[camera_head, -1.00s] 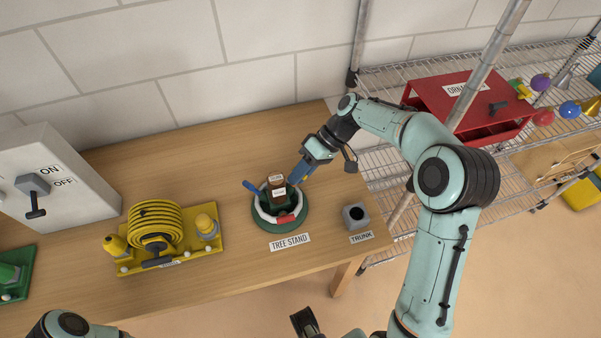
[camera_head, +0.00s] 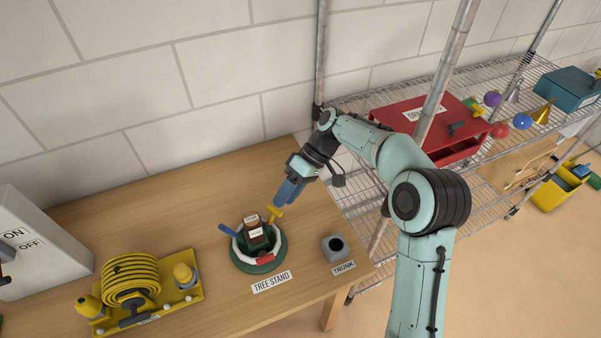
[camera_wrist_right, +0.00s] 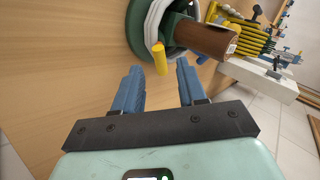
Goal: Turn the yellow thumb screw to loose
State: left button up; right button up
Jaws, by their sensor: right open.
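The yellow thumb screw (camera_head: 275,212) sticks out of the right side of the tree stand (camera_head: 277,262), a round green base with a white ring. A brown trunk piece (camera_head: 256,238) stands upright in it. A blue thumb screw (camera_head: 228,230) is on the stand's left side. My right gripper (camera_head: 287,195) is open and empty, just up and right of the yellow screw. In the right wrist view, the yellow screw (camera_wrist_right: 160,58) points toward the gap between the blue fingers (camera_wrist_right: 159,70), near their tips. My left gripper is not in view.
A "TRUNK" block (camera_head: 334,247) with a hole is right of the stand. A yellow tray with a coiled hose (camera_head: 131,280) and the ON/OFF box (camera_head: 35,240) are left. A wire shelf with a red box (camera_head: 395,107) stands behind my right arm. The table's back left is clear.

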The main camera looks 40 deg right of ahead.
jog(key=p+v, duration=0.1)
jog(key=v, duration=0.7)
jog(key=shift+a, duration=0.1)
